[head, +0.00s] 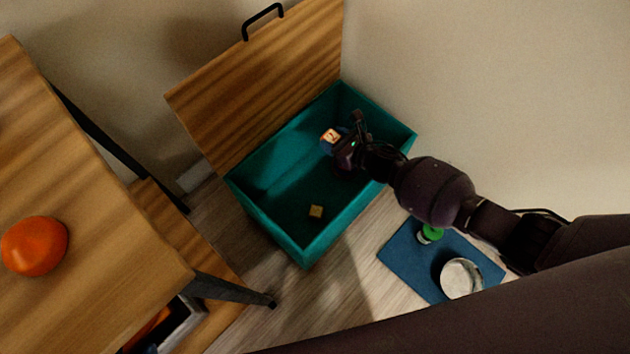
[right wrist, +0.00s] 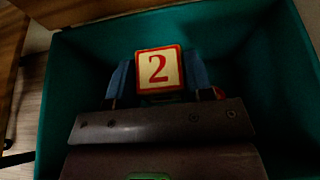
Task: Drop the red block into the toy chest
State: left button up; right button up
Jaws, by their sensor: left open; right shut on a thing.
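The red block (head: 331,136) has a cream face with a red border and a red number 2. It also shows in the right wrist view (right wrist: 158,69), between the two fingers. My right gripper (head: 341,142) is shut on it and holds it over the open teal toy chest (head: 262,217), inside the outline of the rim. The right wrist view shows the gripper (right wrist: 159,82) with the teal walls around it. The exact height of the block above the chest floor is hard to tell. My left gripper is not in view.
The chest's wooden lid (head: 262,82) stands open at the back. A wooden shelf unit (head: 95,235) with an orange round object (head: 35,246) stands left. A blue mat (head: 410,262) carries a pale round container (head: 461,279) and a green item (head: 432,232).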

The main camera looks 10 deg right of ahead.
jog(key=shift+f, duration=0.65)
jog(key=shift+b, duration=0.3)
jog(key=shift+r, duration=0.1)
jog(key=o, duration=1)
